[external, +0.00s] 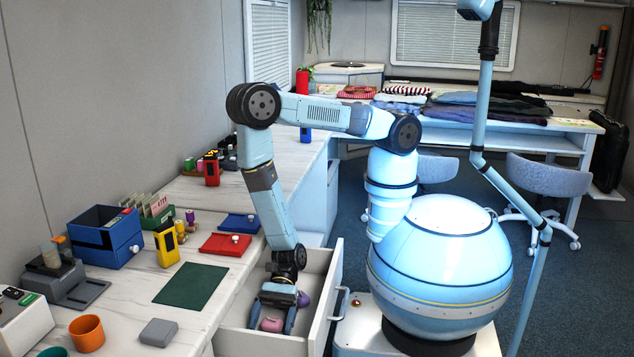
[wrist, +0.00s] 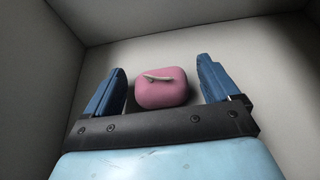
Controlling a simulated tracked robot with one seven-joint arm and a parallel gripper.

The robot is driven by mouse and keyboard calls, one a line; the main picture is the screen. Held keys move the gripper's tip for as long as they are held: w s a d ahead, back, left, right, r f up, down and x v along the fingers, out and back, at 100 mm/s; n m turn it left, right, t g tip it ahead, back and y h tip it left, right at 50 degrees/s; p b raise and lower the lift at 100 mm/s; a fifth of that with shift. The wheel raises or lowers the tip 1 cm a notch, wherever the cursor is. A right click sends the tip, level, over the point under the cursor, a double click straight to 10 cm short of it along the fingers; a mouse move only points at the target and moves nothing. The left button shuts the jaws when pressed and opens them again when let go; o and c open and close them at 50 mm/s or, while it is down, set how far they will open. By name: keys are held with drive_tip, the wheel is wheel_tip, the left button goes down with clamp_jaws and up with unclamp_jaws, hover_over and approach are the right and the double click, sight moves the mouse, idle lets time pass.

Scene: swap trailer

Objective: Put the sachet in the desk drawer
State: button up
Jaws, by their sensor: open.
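The desk drawer (external: 327,296) stands pulled out from the desk in the external view. My gripper (external: 272,322) points down inside it with its fingers spread. A small rounded pink pouch (external: 271,324), which looks like the sachet, lies in the drawer between the fingers. In the wrist view the pink pouch (wrist: 162,92), with a pale strip on top, sits between the open fingers of my gripper (wrist: 161,74), with gaps on both sides. The drawer's pale inside (wrist: 115,27) surrounds it. A small purple item (external: 303,299) lies farther back in the drawer in the external view.
The desk top holds a green mat (external: 191,286), a grey box (external: 159,332), an orange cup (external: 87,333), a blue box (external: 105,238), a yellow device (external: 167,247) and a red pouch (external: 225,244). The drawer walls stand close around my gripper.

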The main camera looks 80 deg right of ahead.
drive_tip(key=shift+r, duration=0.15)
drive_tip(key=v, duration=1.2)
drive_tip(key=shift+o, duration=0.2)
